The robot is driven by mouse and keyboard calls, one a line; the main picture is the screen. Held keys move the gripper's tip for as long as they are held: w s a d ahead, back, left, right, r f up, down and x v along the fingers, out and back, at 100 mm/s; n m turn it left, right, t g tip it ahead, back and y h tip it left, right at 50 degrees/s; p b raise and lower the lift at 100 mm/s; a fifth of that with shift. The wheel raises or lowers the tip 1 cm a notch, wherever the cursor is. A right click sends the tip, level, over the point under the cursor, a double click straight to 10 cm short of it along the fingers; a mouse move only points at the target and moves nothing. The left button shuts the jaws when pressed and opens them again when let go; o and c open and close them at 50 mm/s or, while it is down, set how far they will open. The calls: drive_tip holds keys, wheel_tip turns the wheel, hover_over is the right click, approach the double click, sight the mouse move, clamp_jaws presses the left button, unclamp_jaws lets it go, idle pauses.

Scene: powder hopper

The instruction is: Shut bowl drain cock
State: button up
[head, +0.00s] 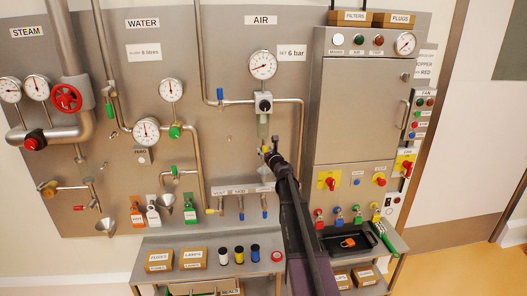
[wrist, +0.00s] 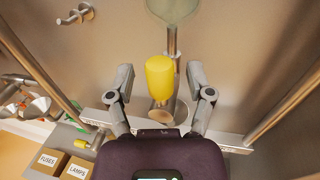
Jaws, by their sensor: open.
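The bowl drain cock shows in the wrist view as a yellow handle (wrist: 160,77) on a metal pipe, below a greenish bowl (wrist: 174,8). In the head view a bit of its yellow handle (head: 265,149) shows under the air unit's bowl (head: 264,128). My gripper (wrist: 160,84) is open, with one finger on each side of the yellow handle and gaps on both sides. In the head view my gripper (head: 270,152) and arm hide most of the cock.
A labelled rail with VENT and other small cocks (head: 240,190) runs below. The air gauge (head: 263,65) is above. A grey cabinet (head: 362,110) stands right of my arm. A shelf below holds boxes (head: 193,258) and spools.

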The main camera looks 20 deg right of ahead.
drive_tip(key=shift+w, duration=0.3)
clamp_jaws()
drive_tip(key=shift+a+n, duration=0.15)
drive_tip(key=shift+n, duration=0.15)
drive_tip(key=w+a+f+n+g+h, duration=0.1)
drive_tip(key=a+f+n+g+h, duration=0.2)
drive_tip(key=n, duration=1.1)
drive_tip(key=shift+w+a+f+n+b, duration=0.2)
drive_tip(key=shift+a+f+n+b, duration=0.15)
drive_tip(key=shift+a+f, duration=0.45)
drive_tip(key=shift+d+f, duration=0.1)
idle(0.4)
